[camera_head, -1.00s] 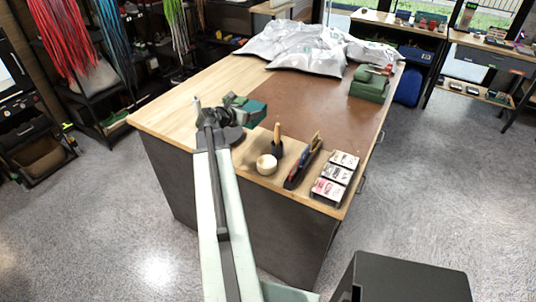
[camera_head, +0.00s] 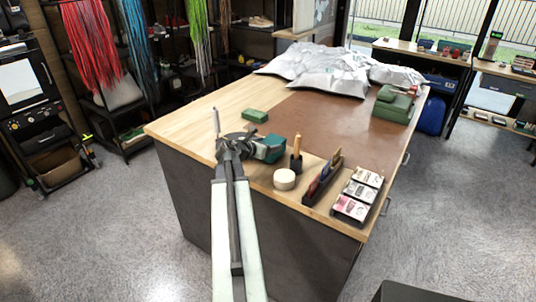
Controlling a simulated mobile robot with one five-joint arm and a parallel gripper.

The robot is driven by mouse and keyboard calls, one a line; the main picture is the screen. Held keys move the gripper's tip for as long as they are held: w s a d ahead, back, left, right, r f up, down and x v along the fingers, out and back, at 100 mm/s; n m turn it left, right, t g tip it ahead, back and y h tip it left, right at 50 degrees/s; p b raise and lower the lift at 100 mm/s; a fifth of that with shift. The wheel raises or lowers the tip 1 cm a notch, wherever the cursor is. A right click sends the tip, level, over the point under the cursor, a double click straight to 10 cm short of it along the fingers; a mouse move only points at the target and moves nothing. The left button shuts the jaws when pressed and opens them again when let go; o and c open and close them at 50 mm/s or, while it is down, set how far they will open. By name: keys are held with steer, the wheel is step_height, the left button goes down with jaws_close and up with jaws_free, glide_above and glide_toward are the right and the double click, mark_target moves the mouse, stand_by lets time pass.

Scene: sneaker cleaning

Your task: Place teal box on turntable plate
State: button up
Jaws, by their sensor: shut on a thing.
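The teal box (camera_head: 272,149) is in my gripper (camera_head: 258,149), which is shut on it above the near left part of the worktable. My dark wrist hides part of the box's left side. I cannot tell the gap between box and tabletop. I cannot make out a turntable plate in this view.
The wooden worktable (camera_head: 190,120) has a brown mat (camera_head: 325,125). A green block (camera_head: 255,115) lies behind my gripper. A brush holder (camera_head: 296,162), a round cream jar (camera_head: 284,179), a dark rack (camera_head: 322,182) and small cartons (camera_head: 358,195) stand to the right. Silver bags (camera_head: 335,72) lie at the back.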

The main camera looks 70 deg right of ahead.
steer(key=shift+f, duration=0.45)
steer(key=o, duration=1.6)
